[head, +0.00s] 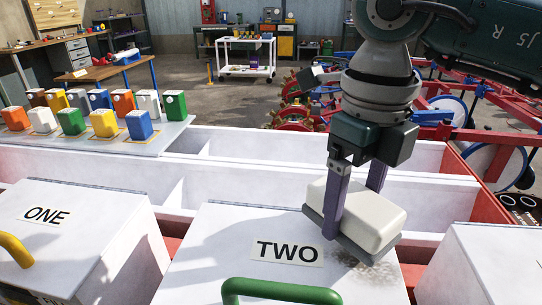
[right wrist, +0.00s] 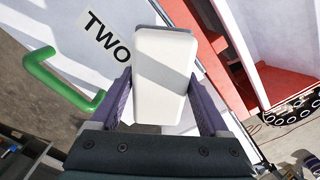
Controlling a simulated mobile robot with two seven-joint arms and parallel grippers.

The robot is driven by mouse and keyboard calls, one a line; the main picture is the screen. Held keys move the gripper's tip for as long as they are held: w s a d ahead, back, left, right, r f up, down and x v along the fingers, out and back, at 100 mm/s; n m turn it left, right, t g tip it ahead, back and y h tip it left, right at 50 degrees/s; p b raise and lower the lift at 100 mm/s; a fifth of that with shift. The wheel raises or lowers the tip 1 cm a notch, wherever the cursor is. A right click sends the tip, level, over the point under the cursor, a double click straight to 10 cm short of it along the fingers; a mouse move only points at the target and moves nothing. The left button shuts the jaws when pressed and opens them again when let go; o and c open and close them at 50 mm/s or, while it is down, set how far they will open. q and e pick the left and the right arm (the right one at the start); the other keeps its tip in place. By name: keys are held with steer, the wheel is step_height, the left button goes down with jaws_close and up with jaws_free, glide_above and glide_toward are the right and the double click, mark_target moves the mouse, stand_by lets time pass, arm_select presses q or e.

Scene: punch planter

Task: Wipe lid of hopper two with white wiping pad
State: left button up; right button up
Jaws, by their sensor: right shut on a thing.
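The white wiping pad (head: 367,211) has a grey underside and is held between the purple fingers of my right gripper (head: 355,205). In the right wrist view the pad (right wrist: 163,75) sits between both fingers. It is over the right back part of the white lid of hopper two (head: 235,240), which bears the label TWO (head: 287,252) and a green handle (head: 280,291). A dark smudge (head: 378,275) shows on the lid just in front of the pad. The pad's grey side appears at or close to the lid; contact is hard to tell. My left gripper is not in view.
Hopper one (head: 75,225), with a yellow handle (head: 14,250), stands to the left. Another white hopper (head: 495,265) stands to the right. Open white troughs (head: 270,180) run behind the lids. Several coloured containers (head: 103,122) stand on a shelf at the back left.

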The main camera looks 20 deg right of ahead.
mark_target(350, 285)
steer(key=shift+f+b, duration=0.3)
steer(key=shift+f, duration=0.2)
stand_by(0.5)
steer(key=shift+f+b, duration=0.6)
steer(key=shift+f, duration=0.05)
steer(key=shift+r, duration=0.1)
steer(key=shift+s+a+p, duration=0.1)
steer(key=shift+s+p, duration=0.1)
steer(key=shift+p, duration=0.15)
steer(key=shift+s+a+r+p, duration=0.15)
steer(key=shift+s+a+p, duration=0.35)
steer(key=shift+s, duration=0.25)
steer(key=shift+s+a+p, duration=0.45)
steer(key=shift+s+a, duration=0.15)
steer(key=shift+s, duration=0.4)
steer(key=shift+s+a+p, duration=0.4)
steer(key=shift+s+a, duration=0.2)
steer(key=shift+s, duration=0.35)
steer(key=shift+s+a, duration=0.1)
steer(key=shift+s, duration=0.15)
